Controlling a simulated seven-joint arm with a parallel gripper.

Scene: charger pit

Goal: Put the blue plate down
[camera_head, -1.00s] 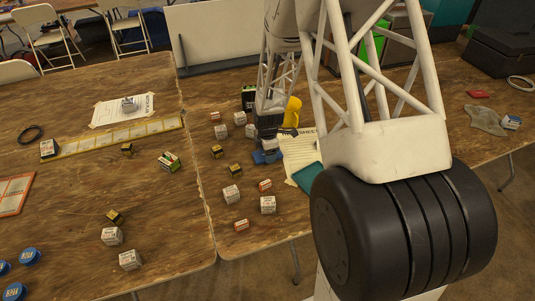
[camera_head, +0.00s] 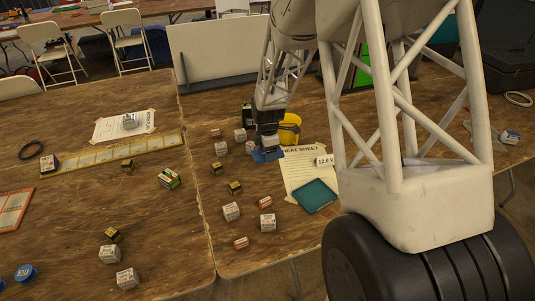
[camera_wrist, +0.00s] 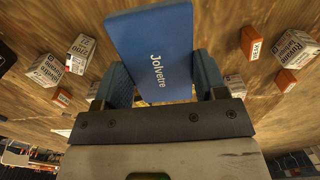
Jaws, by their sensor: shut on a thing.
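The blue plate (camera_wrist: 155,50) is a flat blue slab with the word "Jolvetre" on it. In the wrist view it sits between the two fingers of my gripper (camera_wrist: 165,80), which is shut on it. In the head view the blue plate (camera_head: 267,155) shows just below my gripper (camera_head: 267,143), over the right-hand table left of the white sheet. I cannot tell whether the plate touches the table.
A teal tray (camera_head: 314,195) lies on the white heat sheet (camera_head: 300,165). A yellow container (camera_head: 289,128) stands behind my gripper. Several small boxes, such as a white one (camera_head: 231,211) and an orange one (camera_head: 265,202), lie in front. Bare wood (camera_head: 285,242) shows nearer the front edge.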

